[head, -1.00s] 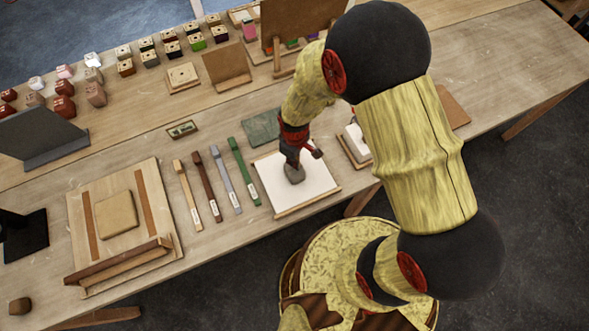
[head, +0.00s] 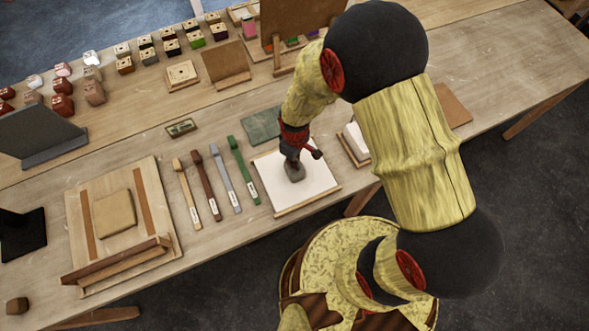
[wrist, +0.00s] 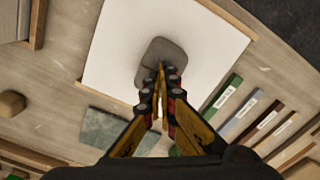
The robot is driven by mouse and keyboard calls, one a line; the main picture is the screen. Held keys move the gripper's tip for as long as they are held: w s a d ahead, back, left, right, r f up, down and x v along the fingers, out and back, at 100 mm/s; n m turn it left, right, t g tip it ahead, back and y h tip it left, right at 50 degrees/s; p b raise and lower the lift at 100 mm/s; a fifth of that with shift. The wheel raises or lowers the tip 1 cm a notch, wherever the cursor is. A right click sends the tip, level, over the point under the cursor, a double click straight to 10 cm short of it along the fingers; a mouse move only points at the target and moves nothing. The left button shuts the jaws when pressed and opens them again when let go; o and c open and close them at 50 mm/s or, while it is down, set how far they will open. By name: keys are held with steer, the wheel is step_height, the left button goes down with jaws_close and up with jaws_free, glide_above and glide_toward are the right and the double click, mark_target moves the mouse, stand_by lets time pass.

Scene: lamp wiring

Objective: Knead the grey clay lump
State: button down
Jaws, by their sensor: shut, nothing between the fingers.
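The grey clay lump (head: 295,174) lies on a white sheet on a wooden board (head: 318,189). In the wrist view the lump (wrist: 152,64) is a flattened, rounded block on the white sheet (wrist: 112,50). My gripper (head: 293,164) points down at the lump, its fingers together. In the wrist view the fingertips (wrist: 161,68) overlap the lump's lower right part, with nothing between them. They look to be on or just above its top; contact is hard to tell. The fingers hide part of the lump.
Green (head: 243,170), grey (head: 225,179), dark brown (head: 206,186) and tan (head: 187,195) labelled strips lie left of the board. A dark green slab (head: 262,126) lies behind it. A white block on a wooden base (head: 355,142) stands close on the right.

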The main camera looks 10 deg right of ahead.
steer(key=shift+f+b, duration=0.35)
steer(key=shift+f, duration=0.15)
steer(key=shift+r, duration=0.15)
steer(key=shift+r+p, duration=0.8)
steer(key=shift+r, duration=0.2)
step_height(320, 180, up, 6)
steer(key=p, duration=0.4)
stand_by(0.3)
